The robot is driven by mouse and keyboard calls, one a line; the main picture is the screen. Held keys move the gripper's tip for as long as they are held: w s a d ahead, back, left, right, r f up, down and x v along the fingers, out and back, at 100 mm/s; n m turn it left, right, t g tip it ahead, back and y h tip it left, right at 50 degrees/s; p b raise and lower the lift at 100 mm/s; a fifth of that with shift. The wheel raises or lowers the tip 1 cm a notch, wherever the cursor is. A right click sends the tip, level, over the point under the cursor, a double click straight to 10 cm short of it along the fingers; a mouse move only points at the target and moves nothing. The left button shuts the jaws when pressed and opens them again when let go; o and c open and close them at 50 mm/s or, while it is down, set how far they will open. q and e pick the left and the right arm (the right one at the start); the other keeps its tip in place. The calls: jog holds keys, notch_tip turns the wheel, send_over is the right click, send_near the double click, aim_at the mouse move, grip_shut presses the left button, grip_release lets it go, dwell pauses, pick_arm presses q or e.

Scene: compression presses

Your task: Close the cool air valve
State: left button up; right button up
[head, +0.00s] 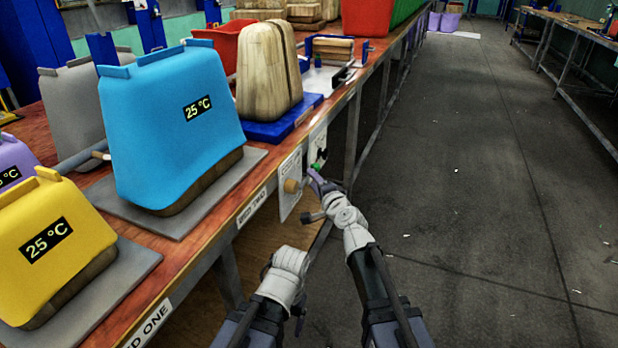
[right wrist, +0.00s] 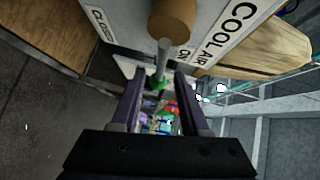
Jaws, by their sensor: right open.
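The cool air valve has a brown round hub (head: 291,186) with a thin grey lever on a white panel (head: 288,205) under the table edge. In the right wrist view the hub (right wrist: 174,20) is at the top beside the "COOL AIR" label (right wrist: 235,28). The grey lever (right wrist: 163,55) runs down towards the gap between my fingers. A green piece (right wrist: 157,82) shows between the fingers; I cannot tell if it belongs to the lever. My right gripper (right wrist: 160,78) is open, close to the lever's end. My left gripper is not visible; its arm shows below.
A blue press cover (head: 170,130) and a yellow one (head: 45,245) stand on the wooden table. A second panel (head: 318,145) is just beyond the valve. A table leg (head: 352,135) stands near my right gripper. The floor (head: 480,200) to the right is clear.

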jog(key=x, duration=0.4)
jog(key=shift+s, duration=0.1)
grip_shut()
dwell(1.3)
